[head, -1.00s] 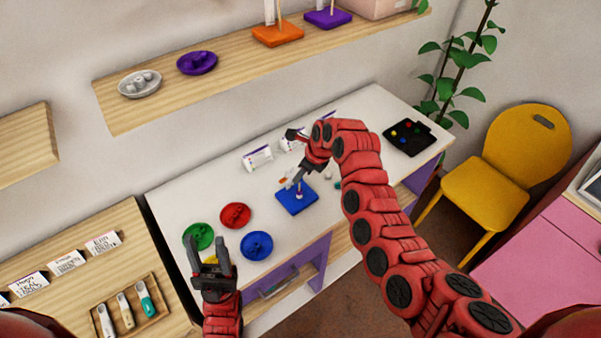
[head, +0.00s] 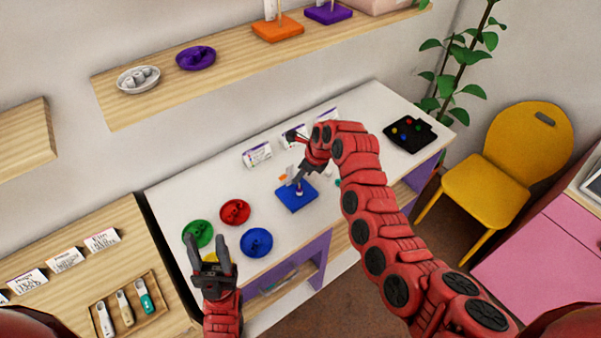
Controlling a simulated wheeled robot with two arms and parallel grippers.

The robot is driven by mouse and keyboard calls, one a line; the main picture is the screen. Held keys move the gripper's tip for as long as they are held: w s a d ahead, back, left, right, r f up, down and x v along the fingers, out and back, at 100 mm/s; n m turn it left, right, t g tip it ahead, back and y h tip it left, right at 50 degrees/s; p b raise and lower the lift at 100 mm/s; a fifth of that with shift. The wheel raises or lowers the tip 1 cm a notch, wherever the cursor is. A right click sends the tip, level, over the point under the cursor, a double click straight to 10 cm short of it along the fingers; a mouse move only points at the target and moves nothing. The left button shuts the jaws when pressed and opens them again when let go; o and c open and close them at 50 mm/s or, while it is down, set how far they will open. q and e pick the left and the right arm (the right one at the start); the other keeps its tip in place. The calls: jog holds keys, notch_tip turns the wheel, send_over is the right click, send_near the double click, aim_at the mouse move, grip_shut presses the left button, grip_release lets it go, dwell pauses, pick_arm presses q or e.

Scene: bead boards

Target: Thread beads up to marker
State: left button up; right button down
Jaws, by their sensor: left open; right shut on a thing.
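A blue board (head: 290,203) lies on the white table, with a short pale post or bead stack (head: 299,189) on it. A small orange piece (head: 283,178) shows just behind the board. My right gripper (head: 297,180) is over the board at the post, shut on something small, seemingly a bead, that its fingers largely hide. I cannot tell whether that bead is around the post. My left gripper (head: 211,245) is open and empty, above a mostly hidden yellow dish (head: 210,257). Green (head: 193,240), red (head: 232,221) and blue (head: 255,250) dishes hold beads of their own colours.
White cards (head: 257,153) stand along the table's back. A black tray (head: 403,144) with coloured beads is at the far right. The shelf above holds a white dish (head: 148,72), a purple dish (head: 190,65), an orange board (head: 277,35) and a purple board (head: 330,18).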

jog(key=shift+f, duration=0.1)
jog(key=c, duration=0.6)
grip_release()
jog(key=shift+d+r+b, duration=0.15)
jog(key=shift+r+b, duration=0.2)
jog(key=shift+r, duration=0.25)
jog(key=p+v, duration=0.4)
jog(key=v, duration=1.2)
jog(key=shift+s+r, duration=0.1)
jog(key=shift+s, duration=0.05)
